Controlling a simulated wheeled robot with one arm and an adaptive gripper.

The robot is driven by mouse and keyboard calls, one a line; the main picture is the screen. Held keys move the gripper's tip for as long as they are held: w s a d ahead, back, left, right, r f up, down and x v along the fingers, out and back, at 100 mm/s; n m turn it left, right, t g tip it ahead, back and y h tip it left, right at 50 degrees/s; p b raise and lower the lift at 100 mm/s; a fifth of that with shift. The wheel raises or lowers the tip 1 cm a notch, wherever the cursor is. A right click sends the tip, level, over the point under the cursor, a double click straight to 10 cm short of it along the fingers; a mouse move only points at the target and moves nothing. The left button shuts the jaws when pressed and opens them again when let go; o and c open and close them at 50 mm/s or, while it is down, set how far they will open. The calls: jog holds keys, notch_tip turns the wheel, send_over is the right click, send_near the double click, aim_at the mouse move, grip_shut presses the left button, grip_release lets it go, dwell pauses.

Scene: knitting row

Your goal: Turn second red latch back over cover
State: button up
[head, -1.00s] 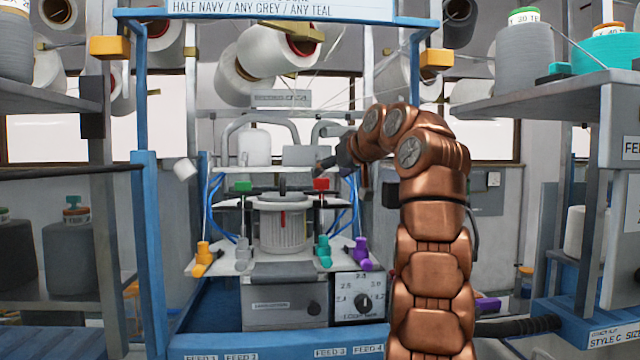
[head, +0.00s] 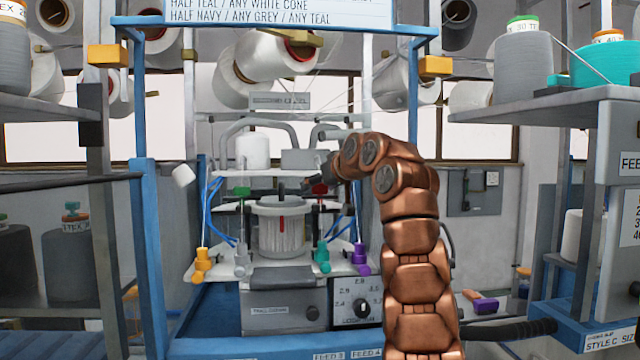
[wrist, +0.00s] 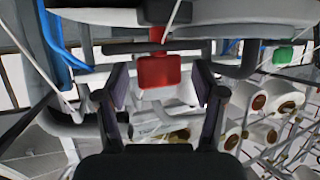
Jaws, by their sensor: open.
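The red latch (head: 320,189) stands on a dark post at the right of the white ribbed cylinder (head: 281,232) with its round grey cover (head: 283,204). In the wrist view the red latch (wrist: 158,70) shows as a flat red block between the spread fingers of my gripper (wrist: 162,88), with gaps on both sides. In the head view my gripper (head: 312,184) is small and dark, beside the red latch. The green latch (head: 242,191) stands at the cylinder's left; in the wrist view it is at upper right (wrist: 286,55).
Orange (head: 201,262), grey, teal (head: 322,255) and purple (head: 361,258) feeders stand around the machine plate. Blue frame posts (head: 150,240) flank the machine. Pipes (head: 258,128) and thread cones lie behind. A dial panel (head: 358,298) sits at lower right.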

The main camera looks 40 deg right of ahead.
jog(key=c, duration=1.1)
jog(key=shift+c, duration=0.2)
jog(key=shift+w+a+m+h+b, duration=0.1)
jog(key=shift+m+h+b, duration=0.5)
jog(key=shift+b, duration=0.35)
jog(key=shift+r+m+g+h, duration=0.1)
jog(key=shift+m+g+h, duration=0.25)
jog(key=shift+h, duration=0.25)
jog(key=shift+m+g+h, duration=0.25)
jog(key=shift+m+h, duration=0.05)
jog(key=shift+m, duration=0.25)
jog(key=shift+m+g+h+p, duration=0.4)
jog(key=shift+m+h, duration=0.1)
jog(key=shift+h, duration=0.1)
jog(key=shift+f, duration=0.2)
jog(key=o, duration=1.1)
